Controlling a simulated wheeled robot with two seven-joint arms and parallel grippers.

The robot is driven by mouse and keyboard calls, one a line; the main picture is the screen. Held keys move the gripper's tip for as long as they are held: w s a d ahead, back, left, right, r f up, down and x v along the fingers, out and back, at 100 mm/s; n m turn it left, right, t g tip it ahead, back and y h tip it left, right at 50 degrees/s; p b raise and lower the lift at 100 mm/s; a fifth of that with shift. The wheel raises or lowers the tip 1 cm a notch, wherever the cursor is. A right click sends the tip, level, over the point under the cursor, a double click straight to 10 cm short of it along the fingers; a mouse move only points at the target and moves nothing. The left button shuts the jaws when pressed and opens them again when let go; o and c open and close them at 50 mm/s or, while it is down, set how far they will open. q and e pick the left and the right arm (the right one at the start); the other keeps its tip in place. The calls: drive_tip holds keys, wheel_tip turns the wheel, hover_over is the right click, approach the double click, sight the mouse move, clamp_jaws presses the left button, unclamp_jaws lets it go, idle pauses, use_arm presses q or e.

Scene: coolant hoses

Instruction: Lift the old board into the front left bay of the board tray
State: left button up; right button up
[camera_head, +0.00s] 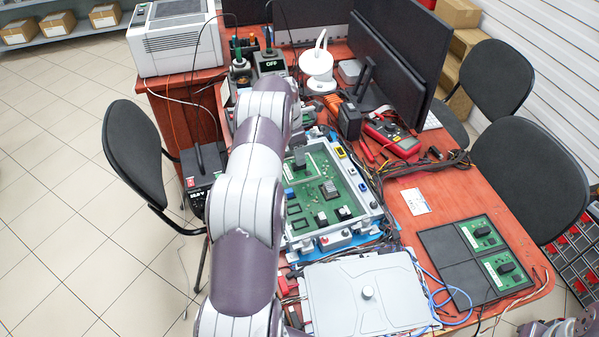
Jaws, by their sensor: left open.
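The board tray (439,251) is a flat black tray on the right of the red table. Its two right bays hold small green boards with black blocks, a back one (482,233) and a front one (506,267). Its two left bays, including the front left bay (468,285), look empty. An open grey housing in the middle holds green boards; one at its back left (301,167) carries a dark upright block and may be the old board. My left gripper (240,78) is open at the far end of my arm, beyond the housing, mostly hidden. My right gripper is out of view.
A grey lid with a knob (367,292) lies in front of the housing (352,234). Blue cables (440,290) run between lid and tray. My left arm covers the housing's left side.

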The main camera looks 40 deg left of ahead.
use_arm(q)
drive_tip(key=f, duration=0.4)
drive_tip(key=shift+w+f+p, duration=0.1)
drive_tip(key=shift+w+p, duration=0.2)
drive_tip(key=shift+p, duration=0.05)
drive_tip(key=shift+d, duration=0.15)
clamp_jaws()
drive_tip(key=shift+r, duration=0.45)
drive_tip(key=r, duration=0.3)
drive_tip(key=d+r, duration=0.1)
drive_tip(key=shift+w+r+p, duration=0.15)
drive_tip(key=shift+w+p, duration=0.15)
drive_tip(key=shift+p, duration=0.05)
drive_tip(key=w+d+r+p, duration=0.5)
drive_tip(key=d+r, duration=0.1)
drive_tip(key=d, duration=0.3)
drive_tip(key=shift+w, duration=0.15)
